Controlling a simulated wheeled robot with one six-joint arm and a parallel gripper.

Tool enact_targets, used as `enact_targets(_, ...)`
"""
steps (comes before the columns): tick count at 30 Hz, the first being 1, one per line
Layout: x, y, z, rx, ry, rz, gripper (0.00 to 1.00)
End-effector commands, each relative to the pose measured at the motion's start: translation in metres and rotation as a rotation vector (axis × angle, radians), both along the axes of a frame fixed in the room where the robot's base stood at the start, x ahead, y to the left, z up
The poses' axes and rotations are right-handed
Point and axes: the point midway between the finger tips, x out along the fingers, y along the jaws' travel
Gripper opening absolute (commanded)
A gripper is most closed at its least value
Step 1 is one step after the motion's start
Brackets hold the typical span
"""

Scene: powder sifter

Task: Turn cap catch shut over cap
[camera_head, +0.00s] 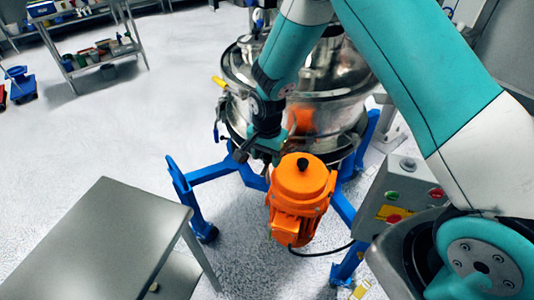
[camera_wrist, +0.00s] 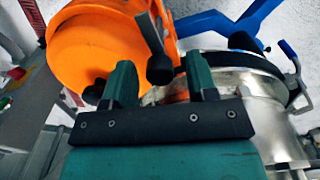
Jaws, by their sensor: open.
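In the wrist view my gripper (camera_wrist: 158,68) is open, its two dark green fingers apart. A grey lever with a black knob (camera_wrist: 160,68) shows between and just beyond the fingertips; I cannot tell whether they touch it. This lever looks like the cap catch. It stands in front of an orange part (camera_wrist: 95,50), whose rounded face fills the upper left. I cannot make out the cap clearly. In the head view my gripper (camera_head: 265,152) is beside the steel sifter (camera_head: 345,115), behind the orange motor (camera_head: 298,185); its fingertips and the catch are hidden there.
The sifter stands on a blue frame (camera_head: 205,178). A steel outlet (camera_wrist: 235,75) is right of the fingers. A control box (camera_head: 395,200) with buttons stands at right, a grey table (camera_head: 100,240) at lower left. Open floor (camera_head: 110,140) lies left of the sifter.

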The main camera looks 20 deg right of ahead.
Motion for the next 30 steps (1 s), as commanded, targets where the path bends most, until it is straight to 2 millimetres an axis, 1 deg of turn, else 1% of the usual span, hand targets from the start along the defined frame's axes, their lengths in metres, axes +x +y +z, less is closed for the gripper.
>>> enact_targets(5, 0.0001, 0.0001, -0.0001, 0.000, 0.000, 0.000, 0.53)
enact_targets(6, 0.0001, 0.0001, -0.0001, 0.000, 0.000, 0.000, 0.48)
enact_targets(8, 0.0001, 0.0001, 0.0000, 0.000, 0.000, 0.000, 0.34)
enact_targets(9, 0.0000, 0.0000, 0.0001, 0.000, 0.000, 0.000, 0.25)
enact_targets(12, 0.0001, 0.0001, 0.0002, 0.000, 0.000, 0.000, 0.03)
enact_targets(22, 0.0002, 0.0002, 0.0000, 0.001, -0.001, 0.035, 0.03)
enact_targets(26, 0.0004, 0.0002, -0.0003, 0.001, -0.001, 0.093, 0.03)
enact_targets(30, 0.0004, 0.0003, -0.0007, 0.001, -0.001, 0.191, 0.03)
